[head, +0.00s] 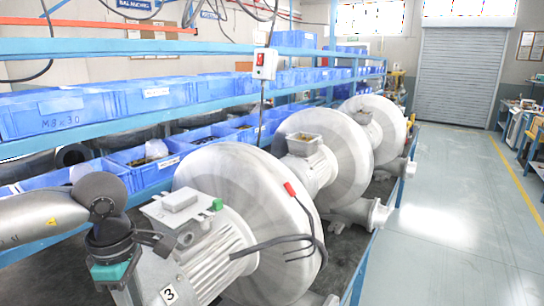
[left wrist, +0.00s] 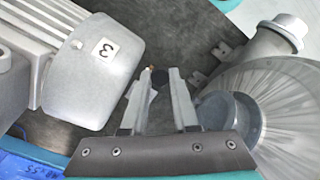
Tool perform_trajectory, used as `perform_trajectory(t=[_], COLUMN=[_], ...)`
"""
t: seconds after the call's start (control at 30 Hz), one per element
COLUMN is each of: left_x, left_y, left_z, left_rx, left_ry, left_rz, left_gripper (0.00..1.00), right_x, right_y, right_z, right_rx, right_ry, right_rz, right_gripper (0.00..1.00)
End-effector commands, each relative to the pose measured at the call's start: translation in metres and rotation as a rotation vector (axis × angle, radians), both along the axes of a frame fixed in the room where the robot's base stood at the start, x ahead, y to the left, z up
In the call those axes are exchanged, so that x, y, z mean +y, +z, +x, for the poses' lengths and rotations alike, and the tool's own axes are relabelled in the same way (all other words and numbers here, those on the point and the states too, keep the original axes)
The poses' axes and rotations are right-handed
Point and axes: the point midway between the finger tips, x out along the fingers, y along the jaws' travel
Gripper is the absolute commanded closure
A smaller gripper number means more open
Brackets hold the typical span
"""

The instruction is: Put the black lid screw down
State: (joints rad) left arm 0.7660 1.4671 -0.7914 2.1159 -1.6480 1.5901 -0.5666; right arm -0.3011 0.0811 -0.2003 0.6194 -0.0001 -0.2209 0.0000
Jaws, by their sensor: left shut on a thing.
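The fingers point down past the motor with the label 3 (left wrist: 106,50) toward a dark surface. Whether the screw touches that surface, I cannot tell. In the head view the gripper's teal body (head: 110,272) hangs left of the motor's terminal box (head: 178,207); its fingertips and the screw are not visible there. My right gripper is in neither view.
The near blower housing (head: 250,215) stands right of the motor, with a black red-tipped cable (head: 290,190) on it. More blowers stand behind. Blue bins (head: 60,112) fill the racks at the left. The dark bench top (left wrist: 85,135) below the gripper has some bare room.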

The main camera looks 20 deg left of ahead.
Motion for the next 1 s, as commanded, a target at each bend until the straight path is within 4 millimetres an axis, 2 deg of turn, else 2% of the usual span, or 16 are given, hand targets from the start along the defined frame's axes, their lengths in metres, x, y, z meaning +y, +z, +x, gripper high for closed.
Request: perform_trajectory(t=[0.03,0.2,0.5,0.7,1.0], left_x=[-0.014,-0.055,-0.12,-0.154,-0.184], left_y=[0.0,0.002,0.019,0.036,0.053], left_z=[0.006,0.021,0.044,0.055,0.063], left_rx=[-0.009,-0.007,-0.003,-0.002,0.002], left_ry=[-0.107,-0.494,-1.173,-1.568,-1.974], left_rz=[-0.004,-0.001,0.004,0.005,0.003], left_gripper=[1.0,1.0,1.0,1.0,1.0], right_x=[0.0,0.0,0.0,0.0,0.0], right_y=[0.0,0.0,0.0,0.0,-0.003], right_z=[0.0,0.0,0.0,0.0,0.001], right_rx=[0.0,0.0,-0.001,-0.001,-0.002], right_ry=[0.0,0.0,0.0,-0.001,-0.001], right_rz=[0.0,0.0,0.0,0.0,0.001], right_gripper=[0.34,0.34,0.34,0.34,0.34])
